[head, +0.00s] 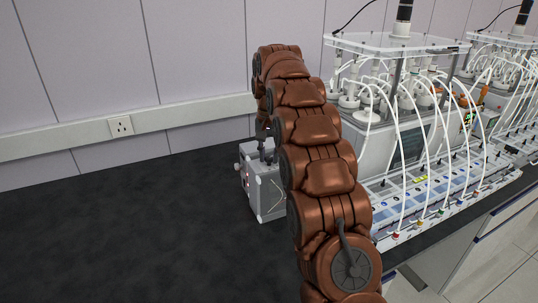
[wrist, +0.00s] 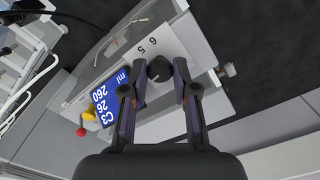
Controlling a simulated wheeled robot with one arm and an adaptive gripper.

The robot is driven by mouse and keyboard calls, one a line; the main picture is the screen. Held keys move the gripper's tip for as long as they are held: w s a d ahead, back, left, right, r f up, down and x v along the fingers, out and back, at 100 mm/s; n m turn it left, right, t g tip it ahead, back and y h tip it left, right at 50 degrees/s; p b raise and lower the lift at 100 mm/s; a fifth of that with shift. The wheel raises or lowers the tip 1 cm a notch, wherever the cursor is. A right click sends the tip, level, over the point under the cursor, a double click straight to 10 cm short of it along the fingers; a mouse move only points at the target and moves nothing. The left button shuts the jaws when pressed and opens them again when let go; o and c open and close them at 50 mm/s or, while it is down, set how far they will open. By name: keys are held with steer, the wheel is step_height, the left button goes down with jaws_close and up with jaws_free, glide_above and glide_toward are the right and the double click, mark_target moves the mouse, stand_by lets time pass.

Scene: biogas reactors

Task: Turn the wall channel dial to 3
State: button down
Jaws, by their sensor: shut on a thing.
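A round black dial (wrist: 159,68) sits on the pale top face of a grey box in the wrist view, with the printed digits 5 and 6 beside it. My gripper (wrist: 158,82) is shut on the dial, one dark finger on each side. The dial's pointer and its other digits are hidden or too small to read. In the head view the grey box (head: 264,195) stands on the black bench, partly behind my arm. My gripper (head: 266,147) reaches down to its top; the dial itself is hidden there.
A blue display (wrist: 104,98) reading C3, 26, 260 ml lies left of the dial, near a yellow knob (wrist: 89,116) and a red knob (wrist: 82,131). Reactors (head: 400,90) with white tubes stand right. The black bench (head: 120,230) is clear at left.

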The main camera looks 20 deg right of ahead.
steer(key=c, duration=1.2)
jaws_free()
